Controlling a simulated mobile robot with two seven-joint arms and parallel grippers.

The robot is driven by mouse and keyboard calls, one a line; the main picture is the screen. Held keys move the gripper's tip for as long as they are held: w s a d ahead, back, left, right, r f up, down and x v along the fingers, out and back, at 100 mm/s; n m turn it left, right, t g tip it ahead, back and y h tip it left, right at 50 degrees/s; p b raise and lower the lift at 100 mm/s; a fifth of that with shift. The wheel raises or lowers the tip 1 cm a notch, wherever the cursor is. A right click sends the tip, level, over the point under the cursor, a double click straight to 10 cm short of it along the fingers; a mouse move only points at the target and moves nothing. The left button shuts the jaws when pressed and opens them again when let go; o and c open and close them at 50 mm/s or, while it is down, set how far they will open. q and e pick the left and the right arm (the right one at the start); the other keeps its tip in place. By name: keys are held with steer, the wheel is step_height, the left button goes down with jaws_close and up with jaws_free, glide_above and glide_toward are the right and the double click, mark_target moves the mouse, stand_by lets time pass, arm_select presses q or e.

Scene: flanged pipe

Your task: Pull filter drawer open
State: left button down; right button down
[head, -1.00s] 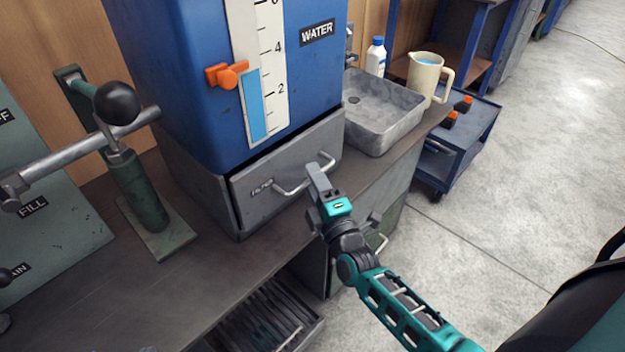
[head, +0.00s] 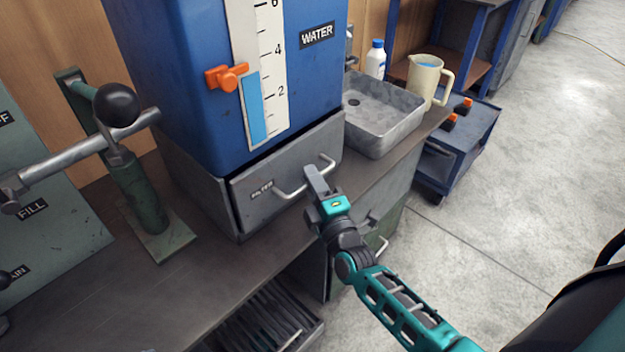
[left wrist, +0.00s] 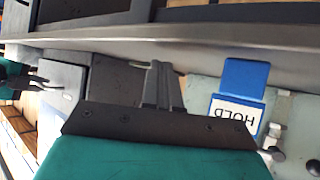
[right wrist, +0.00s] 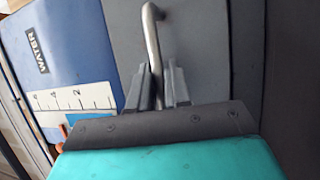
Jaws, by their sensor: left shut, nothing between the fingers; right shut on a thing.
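The grey filter drawer (head: 262,197) sits under the blue water tank (head: 190,100), its front face flush or nearly flush in its housing. Its metal bar handle (head: 290,193) runs across the front. My right gripper (head: 314,172) is at the right part of the handle. In the right wrist view the handle (right wrist: 152,38) passes down between the two fingers of the right gripper (right wrist: 160,85), which are shut on it. My left gripper (left wrist: 160,85) shows only in its wrist view, shut and empty, near a HOLD sign and a bench edge.
A grey metal basin (head: 385,115), a white bottle (head: 375,60) and a cream jug (head: 428,80) stand at the right. A lever with a black knob (head: 116,104) stands left of the drawer. The bench top (head: 130,290) in front is clear.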

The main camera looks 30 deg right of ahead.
arm_select(q)
steer(key=shift+r, duration=0.1)
arm_select(e)
steer(key=shift+s, duration=0.1)
